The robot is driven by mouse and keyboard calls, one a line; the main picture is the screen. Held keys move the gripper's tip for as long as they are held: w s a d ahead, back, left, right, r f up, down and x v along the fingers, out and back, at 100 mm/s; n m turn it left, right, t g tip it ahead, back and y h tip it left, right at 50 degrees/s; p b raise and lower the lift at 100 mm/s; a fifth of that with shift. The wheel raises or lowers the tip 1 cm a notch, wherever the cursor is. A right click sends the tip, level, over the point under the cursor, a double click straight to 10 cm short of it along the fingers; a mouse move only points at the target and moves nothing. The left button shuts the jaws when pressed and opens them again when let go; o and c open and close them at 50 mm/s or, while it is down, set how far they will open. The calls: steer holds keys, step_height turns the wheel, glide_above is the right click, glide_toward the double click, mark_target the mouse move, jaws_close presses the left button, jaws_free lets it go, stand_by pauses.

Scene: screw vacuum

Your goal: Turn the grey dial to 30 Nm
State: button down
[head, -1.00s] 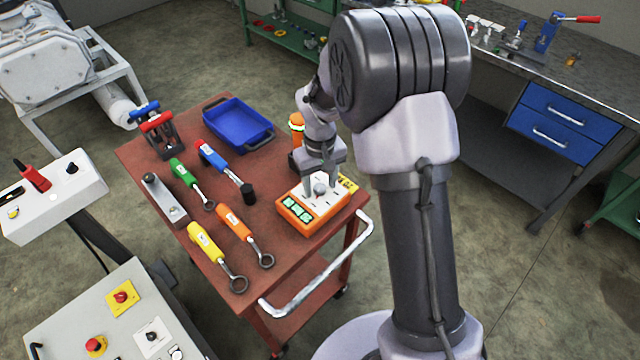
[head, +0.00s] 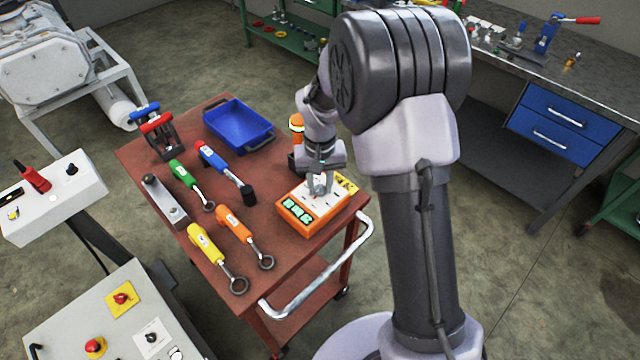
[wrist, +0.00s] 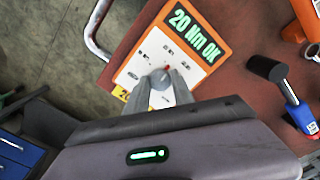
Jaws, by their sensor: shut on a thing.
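The orange box with a white top panel (head: 306,222) stands on the near right corner of the red cart. The grey dial (wrist: 160,78) sits on its panel, with a small red mark at its edge. The green display (wrist: 194,32) reads "20 Nm OK" in the wrist view. My gripper (wrist: 164,90) is over the panel with its fingers on both sides of the dial, shut on it. In the head view my gripper (head: 320,186) covers the dial. The scale marks around the dial are too small to read surely.
A blue tray (head: 240,128) is behind. The cart's metal rail (head: 325,280) runs along the near edge.

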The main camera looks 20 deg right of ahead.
mark_target(320, 189)
steer(key=m, duration=0.6)
steer(key=shift+b, duration=0.3)
steer(key=shift+m, duration=0.3)
steer(key=c, duration=1.1)
jaws_free()
step_height(320, 189, up, 18)
steer(key=p, duration=0.6)
steer(key=shift+f, duration=0.25)
